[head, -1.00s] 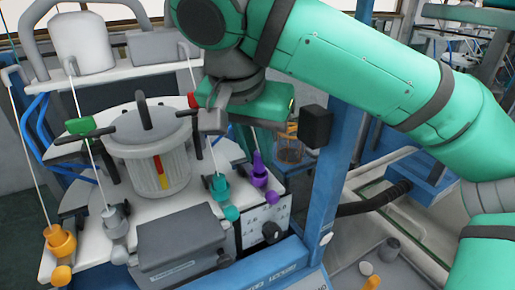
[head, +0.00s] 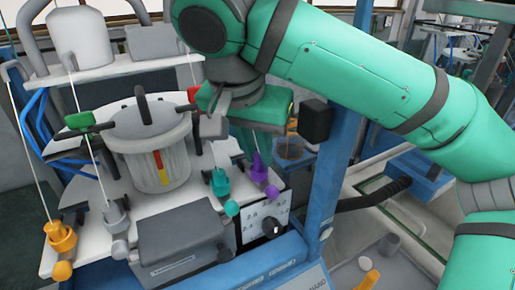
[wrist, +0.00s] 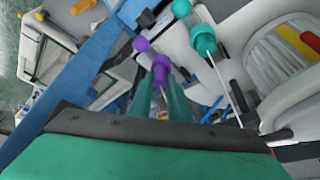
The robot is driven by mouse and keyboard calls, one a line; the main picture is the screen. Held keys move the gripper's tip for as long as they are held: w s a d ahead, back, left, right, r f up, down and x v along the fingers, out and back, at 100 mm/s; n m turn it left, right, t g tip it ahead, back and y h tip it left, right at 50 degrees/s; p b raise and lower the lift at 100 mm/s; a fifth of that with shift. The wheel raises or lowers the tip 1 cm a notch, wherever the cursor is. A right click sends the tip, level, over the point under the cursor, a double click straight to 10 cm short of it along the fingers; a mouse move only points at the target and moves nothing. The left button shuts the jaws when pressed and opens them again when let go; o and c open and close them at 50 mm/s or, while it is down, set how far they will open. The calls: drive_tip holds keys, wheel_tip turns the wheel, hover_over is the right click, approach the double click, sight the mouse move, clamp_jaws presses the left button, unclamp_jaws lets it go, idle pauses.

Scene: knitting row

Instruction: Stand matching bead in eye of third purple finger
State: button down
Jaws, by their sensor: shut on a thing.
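One purple finger (head: 258,176) stands at the right end of the knitting row, with a round purple knob (head: 272,192) at its front. It also shows in the wrist view (wrist: 161,68). My gripper (head: 254,153) is directly above it, pointing down, and its fingertips (wrist: 162,88) come close to the finger's top. It is shut on a slim purple piece, apparently the bead, largely hidden between the fingers. I cannot tell whether the bead touches or sits inside the finger's eye. A teal finger (head: 220,184) stands just left of the purple one.
Grey (head: 116,217) and orange (head: 61,236) fingers stand farther left with pale strands rising. A grey lidded pot (head: 155,150) and a grey box (head: 180,240) crowd the white plate. A blue post (head: 338,170) rises on the right, close to my arm.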

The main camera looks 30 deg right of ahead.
drive_tip(key=shift+f, duration=0.45)
idle(0.5)
drive_tip(key=c, duration=1.6)
unclamp_jaws()
drive_tip(key=shift+r, duration=0.1)
drive_tip(key=v, duration=1)
drive_tip(key=shift+a+r, duration=0.15)
drive_tip(key=shift+r, duration=0.15)
drive_tip(key=x, duration=1)
drive_tip(key=shift+f, duration=0.4)
drive_tip(key=shift+r, duration=0.1)
